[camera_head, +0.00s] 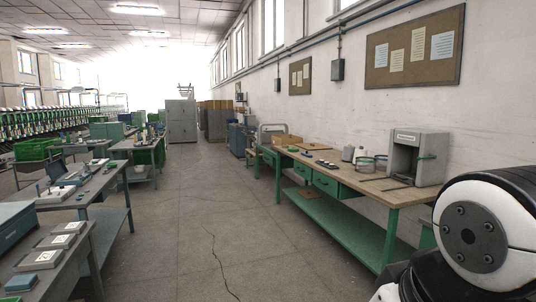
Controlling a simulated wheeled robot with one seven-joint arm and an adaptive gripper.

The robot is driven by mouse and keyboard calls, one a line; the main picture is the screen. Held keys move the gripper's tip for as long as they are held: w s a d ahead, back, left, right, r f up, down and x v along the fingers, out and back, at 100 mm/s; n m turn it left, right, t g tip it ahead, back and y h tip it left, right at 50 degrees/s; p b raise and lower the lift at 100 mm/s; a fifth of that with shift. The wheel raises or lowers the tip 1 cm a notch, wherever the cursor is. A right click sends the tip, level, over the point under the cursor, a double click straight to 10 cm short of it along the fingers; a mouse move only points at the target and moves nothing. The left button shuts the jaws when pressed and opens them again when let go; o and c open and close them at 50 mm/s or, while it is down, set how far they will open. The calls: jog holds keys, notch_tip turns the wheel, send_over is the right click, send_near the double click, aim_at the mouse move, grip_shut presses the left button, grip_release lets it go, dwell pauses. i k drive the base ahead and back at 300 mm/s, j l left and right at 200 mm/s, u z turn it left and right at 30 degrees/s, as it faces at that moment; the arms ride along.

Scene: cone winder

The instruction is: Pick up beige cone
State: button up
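My gripper is out of view. Only a white and black rounded part of my arm shows at the lower right, and it hides the near right end of the scene.
Grey benches (88,198) with boxes line the left. The floor aisle (190,215) between is clear. A grey cabinet (181,121) stands far back.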

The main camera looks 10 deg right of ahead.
aim_at(360, 152)
jog(key=i+u, duration=0.1)
jog(key=i, duration=4)
jog(key=i+l+z, duration=0.15)
jog(key=i+z, duration=0.25)
jog(key=i, duration=0.25)
jog(key=i+j+z, duration=0.1)
jog(key=i+z, duration=0.25)
jog(key=i, duration=0.3)
jog(key=i+j+z, duration=0.25)
jog(key=i+z, duration=0.15)
jog(key=i, duration=0.25)
jog(key=i+z, duration=0.45)
jog(key=i+j+z, duration=0.25)
jog(key=i+z, duration=0.15)
jog(key=i, duration=0.15)
jog(key=i+j+z, duration=0.9)
